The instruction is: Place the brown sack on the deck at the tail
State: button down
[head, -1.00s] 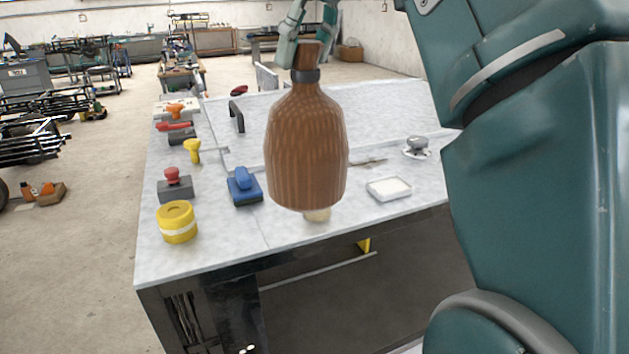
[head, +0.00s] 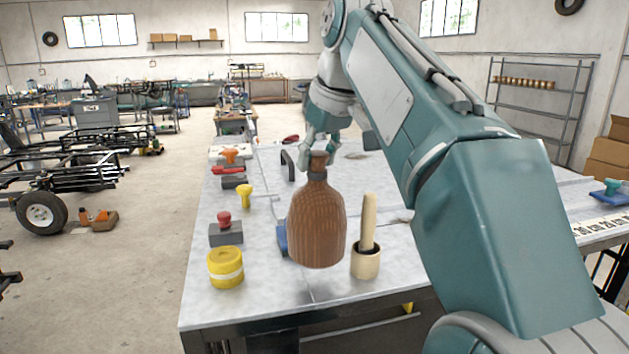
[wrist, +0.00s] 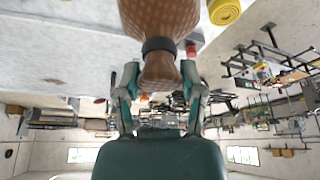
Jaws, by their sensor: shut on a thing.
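The brown sack (head: 317,225), bottle-shaped with a dark band round its narrow neck, hangs upright below my gripper (head: 318,152). My gripper is shut on the top of its neck. In the wrist view, the sack (wrist: 160,14) is at the top, with its neck between the fingers of my gripper (wrist: 160,78). The sack is in front of a grey-white worktop (head: 260,310); I cannot tell whether its base touches it. I cannot make out a deck at a tail.
A cup with a wooden pestle (head: 366,262) stands right of the sack. A yellow tin (head: 226,268), a red-knobbed block (head: 225,233) and a yellow-handled tool (head: 245,195) stand left. A blue object (head: 282,238) is partly hidden behind the sack. Open floor (head: 110,290) lies left.

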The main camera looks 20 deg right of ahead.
aim_at(315, 181)
jog(key=shift+x, duration=1.05)
jog(key=shift+s+x, duration=0.2)
jog(key=shift+x, duration=0.95)
jog(key=shift+d+f, duration=0.2)
jog(key=shift+d, duration=0.05)
jog(key=shift+c, duration=1)
grip_release()
jog(key=v, duration=1.2)
jog(key=shift+s, duration=0.1)
jog(key=shift+s, duration=0.1)
